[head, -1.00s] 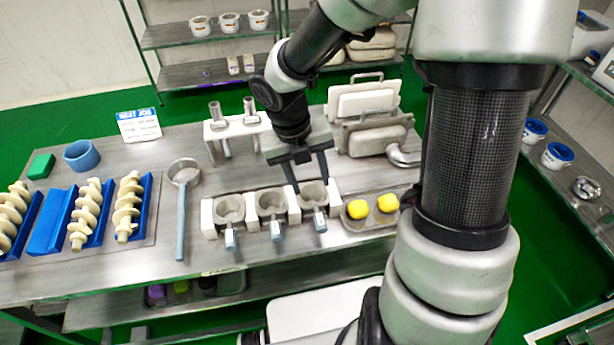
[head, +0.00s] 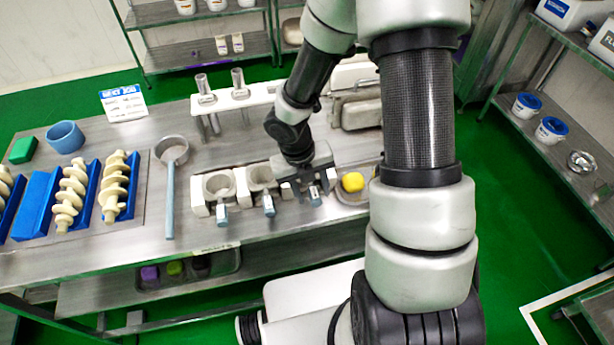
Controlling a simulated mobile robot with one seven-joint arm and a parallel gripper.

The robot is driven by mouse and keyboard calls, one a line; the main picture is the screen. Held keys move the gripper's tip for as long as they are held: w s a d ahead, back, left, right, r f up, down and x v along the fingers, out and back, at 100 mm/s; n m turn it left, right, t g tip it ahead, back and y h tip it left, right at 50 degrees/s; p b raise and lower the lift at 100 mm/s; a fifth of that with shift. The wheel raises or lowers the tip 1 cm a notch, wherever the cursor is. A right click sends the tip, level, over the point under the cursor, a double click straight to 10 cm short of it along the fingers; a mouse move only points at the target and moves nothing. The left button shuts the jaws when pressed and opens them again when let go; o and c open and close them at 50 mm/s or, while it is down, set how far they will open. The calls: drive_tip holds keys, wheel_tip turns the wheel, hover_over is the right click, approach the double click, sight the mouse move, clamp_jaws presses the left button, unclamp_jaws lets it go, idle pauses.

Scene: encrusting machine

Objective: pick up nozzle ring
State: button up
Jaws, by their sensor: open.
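Three grey metal rings with pale blue handles sit in a row of white holders on the steel table; I take these as the nozzle rings. The left ring (head: 219,187) and the middle ring (head: 262,178) show clearly. The right ring is mostly hidden under my gripper; only its blue handle (head: 315,198) shows in front. My gripper (head: 311,193) points down over this right ring, jaws open, with a finger on either side of the handle. I cannot tell whether the fingers touch it.
A yellow piece (head: 353,182) lies on a tray just right of my gripper. A long-handled strainer (head: 171,150) lies to the left, beyond it cream augers (head: 114,186) in blue cradles. Behind stands a white rack with metal tubes (head: 238,90). A blue ring-shaped cup (head: 65,137) stands far left.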

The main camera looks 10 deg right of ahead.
drive_tip(key=shift+d+f, duration=0.2)
drive_tip(key=shift+f, duration=0.6)
clamp_jaws()
drive_tip(key=shift+r, duration=0.1)
